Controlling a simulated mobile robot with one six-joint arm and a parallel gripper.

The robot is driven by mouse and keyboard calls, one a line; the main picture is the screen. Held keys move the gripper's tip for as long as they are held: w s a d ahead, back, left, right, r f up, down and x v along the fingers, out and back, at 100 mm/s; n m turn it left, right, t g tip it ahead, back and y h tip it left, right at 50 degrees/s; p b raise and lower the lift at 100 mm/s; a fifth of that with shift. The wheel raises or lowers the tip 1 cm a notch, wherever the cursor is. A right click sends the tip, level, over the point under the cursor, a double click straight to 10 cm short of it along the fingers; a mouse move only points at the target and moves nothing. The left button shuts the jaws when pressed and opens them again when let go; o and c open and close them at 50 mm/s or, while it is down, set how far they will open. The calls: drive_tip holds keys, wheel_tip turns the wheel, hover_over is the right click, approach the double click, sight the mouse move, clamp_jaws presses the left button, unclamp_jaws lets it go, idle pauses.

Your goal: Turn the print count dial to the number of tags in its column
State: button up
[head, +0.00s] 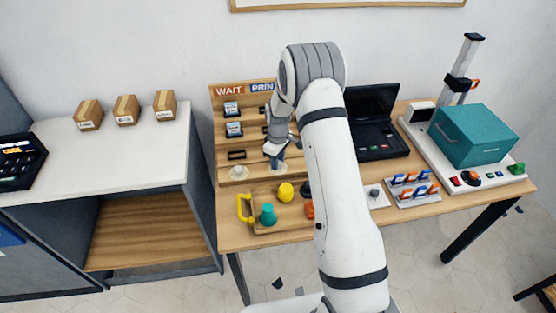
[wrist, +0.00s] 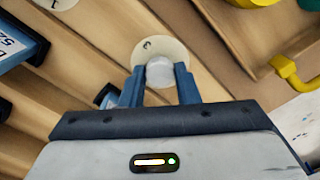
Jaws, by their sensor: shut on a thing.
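A wooden board headed WAIT (head: 229,90) and PRIN(T) (head: 262,87) stands at the back of the table. Two tags (head: 232,108) show in the WAIT column, above a dark, seemingly empty slot (head: 237,155). The PRINT column is mostly hidden by my arm. A pale dial (head: 239,172) sits at the foot of the WAIT column. The second dial (wrist: 152,49), below PRINT, has a white knob and a digit that looks like 3 on its far edge. My gripper (wrist: 160,78) is shut on that knob; it also shows in the head view (head: 279,166).
In front lies a wooden tray (head: 285,222) with a yellow handle, a teal piece (head: 268,215) and a yellow piece (head: 286,192). Right of my arm are a black device (head: 378,145), a switch block (head: 413,190) and a teal box (head: 474,135). Three cartons stand on the left counter.

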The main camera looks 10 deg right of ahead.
drive_tip(key=shift+c, duration=0.4)
drive_tip(key=shift+m+b, duration=0.3)
drive_tip(key=shift+b, duration=0.05)
drive_tip(key=shift+f+m+b, duration=0.15)
drive_tip(key=shift+m+b, duration=0.65)
drive_tip(key=shift+m, duration=0.2)
drive_tip(key=m+b, duration=0.2)
drive_tip(key=m, duration=0.1)
drive_tip(key=shift+m, duration=0.3)
drive_tip(key=m+b, duration=0.2)
drive_tip(key=m, duration=0.2)
drive_tip(key=shift+m+b, duration=0.55)
drive_tip(key=shift+m, duration=1.15)
drive_tip(key=shift+r, duration=0.2)
drive_tip(key=o, duration=1)
drive_tip(key=shift+c, duration=0.2)
